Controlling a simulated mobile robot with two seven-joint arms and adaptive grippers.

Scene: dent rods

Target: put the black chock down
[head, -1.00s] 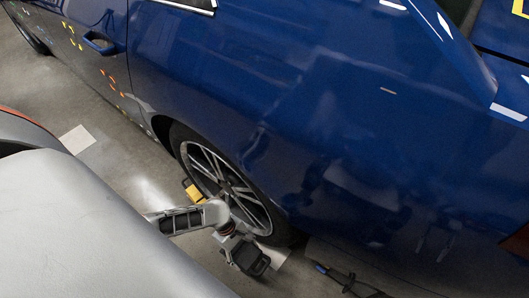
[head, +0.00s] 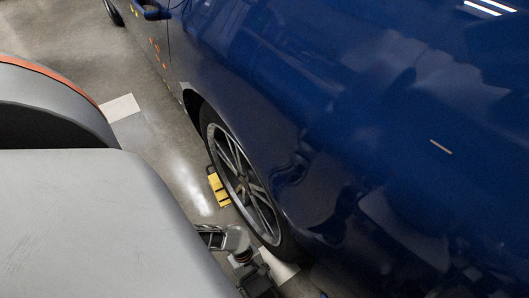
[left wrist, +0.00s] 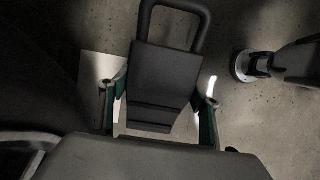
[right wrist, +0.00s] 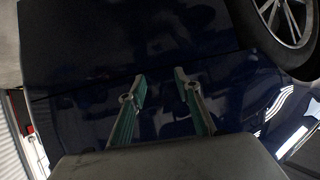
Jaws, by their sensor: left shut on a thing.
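The black chock (left wrist: 167,78), a dark wedge with a loop handle, fills the middle of the left wrist view, handle pointing up. My left gripper (left wrist: 160,96) is shut on its sides. In the head view the left gripper (head: 256,276) is low, beside the car's wheel (head: 241,180), and the chock there is dark and partly cut off by the lower edge. The floor shows beneath the chock in the left wrist view; whether they touch I cannot tell. My right gripper (right wrist: 158,88) is open and empty, with blue car bodywork beyond it.
A yellow chock (head: 219,190) stands on the floor beside the wheel. White floor patches (head: 279,268) lie by the wheel's near side and farther left (head: 120,107). The blue car (head: 350,120) fills the right side. Grey floor (head: 165,150) is open left of the wheel.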

